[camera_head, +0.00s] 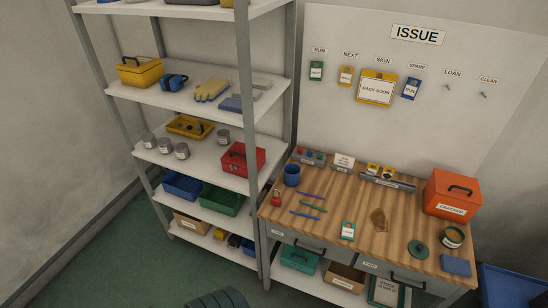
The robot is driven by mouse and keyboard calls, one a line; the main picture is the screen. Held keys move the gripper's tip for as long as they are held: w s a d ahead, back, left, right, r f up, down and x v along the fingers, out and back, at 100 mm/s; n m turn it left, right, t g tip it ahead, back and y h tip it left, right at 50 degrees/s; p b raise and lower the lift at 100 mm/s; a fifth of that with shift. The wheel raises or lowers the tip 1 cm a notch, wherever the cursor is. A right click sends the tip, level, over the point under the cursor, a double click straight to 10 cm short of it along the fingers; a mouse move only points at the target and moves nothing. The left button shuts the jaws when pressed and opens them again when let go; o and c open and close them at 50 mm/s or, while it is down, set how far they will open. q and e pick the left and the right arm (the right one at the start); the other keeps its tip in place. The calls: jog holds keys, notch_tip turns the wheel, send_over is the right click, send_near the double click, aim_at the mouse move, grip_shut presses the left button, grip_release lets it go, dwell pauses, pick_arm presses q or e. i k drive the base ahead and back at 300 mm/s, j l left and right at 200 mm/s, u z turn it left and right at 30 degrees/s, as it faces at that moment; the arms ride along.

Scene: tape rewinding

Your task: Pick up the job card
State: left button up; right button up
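A small white card with a green top (347,231) lies near the front edge of the wooden bench top, left of a brown patch; it looks like a job card, but its print is too small to read. Similar cards hang on the ISSUE board: a green one (316,71) under RUN, a yellow one (346,76) under NEXT and a blue one (411,88) under SPARE. A large yellow BACK SOON sign (376,88) hangs under SIGN. Neither of my grippers is in view.
The bench (378,190) holds pens (312,195), a blue mug (292,175), an orange box (451,194), a green disc (418,249), a round tin (452,237) and a blue block (455,265). A loaded shelf rack (247,85) stands left. Green floor lies at lower left.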

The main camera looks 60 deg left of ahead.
aim_at(340, 160)
jog(key=u, duration=1.3)
jog(key=i+l+z, duration=0.15)
jog(key=z, duration=0.25)
jog(key=i+z, duration=0.75)
jog(key=k+j, duration=0.05)
jog(key=k, duration=0.05)
